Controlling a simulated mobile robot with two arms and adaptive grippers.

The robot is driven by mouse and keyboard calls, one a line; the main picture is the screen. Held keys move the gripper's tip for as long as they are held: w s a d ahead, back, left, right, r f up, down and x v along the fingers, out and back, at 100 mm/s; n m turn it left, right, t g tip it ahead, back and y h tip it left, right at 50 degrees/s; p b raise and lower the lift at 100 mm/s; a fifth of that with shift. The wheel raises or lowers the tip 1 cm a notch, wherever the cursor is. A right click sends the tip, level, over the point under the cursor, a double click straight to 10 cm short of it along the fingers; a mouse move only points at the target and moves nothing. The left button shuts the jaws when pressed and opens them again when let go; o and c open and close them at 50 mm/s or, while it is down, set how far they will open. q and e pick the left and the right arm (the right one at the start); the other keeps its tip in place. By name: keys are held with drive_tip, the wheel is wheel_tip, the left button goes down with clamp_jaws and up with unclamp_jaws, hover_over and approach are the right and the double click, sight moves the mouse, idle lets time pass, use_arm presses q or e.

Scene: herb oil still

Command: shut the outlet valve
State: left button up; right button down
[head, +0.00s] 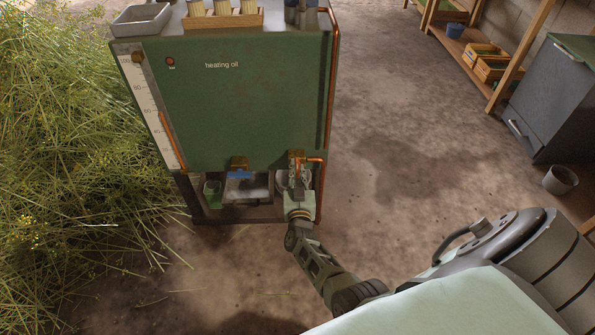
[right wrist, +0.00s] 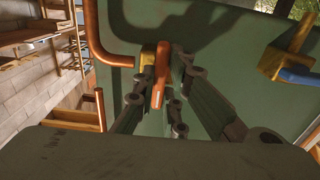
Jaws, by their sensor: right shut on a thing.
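A green tank (head: 230,110) marked "heating oil" stands in the head view. Low on its right side is a brass valve with an orange lever (right wrist: 161,72), seen in the right wrist view. A copper pipe (right wrist: 93,35) runs beside this valve. My right gripper (head: 298,182) is at this valve, its fingers on both sides of the orange lever and shut on it. The fingers partly hide the valve in the head view. Another brass valve with a blue lever (head: 239,174) sits to the left. My left gripper is not in view.
A gauge strip (head: 153,105) runs down the tank's left edge. A green cup (head: 212,194) stands under the tank. Cut herbs (head: 75,150) lie at left. A grey cabinet (head: 550,95) and a pot (head: 560,179) are at right. The floor between is clear.

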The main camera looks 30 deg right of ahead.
drive_tip(key=shift+w+d+r+n, duration=0.2)
drive_tip(key=shift+r+n, duration=0.1)
drive_tip(key=shift+r, duration=0.05)
drive_tip(key=c, duration=1.8)
unclamp_jaws()
drive_tip(key=shift+f, duration=0.1)
drive_tip(key=shift+a+f, duration=0.1)
drive_tip(key=shift+s+a+f, duration=0.1)
drive_tip(key=shift+s+a, duration=0.15)
drive_tip(key=shift+s, duration=0.15)
drive_tip(key=v, duration=0.6)
drive_tip(key=shift+s+a, duration=0.1)
drive_tip(key=shift+s, duration=0.2)
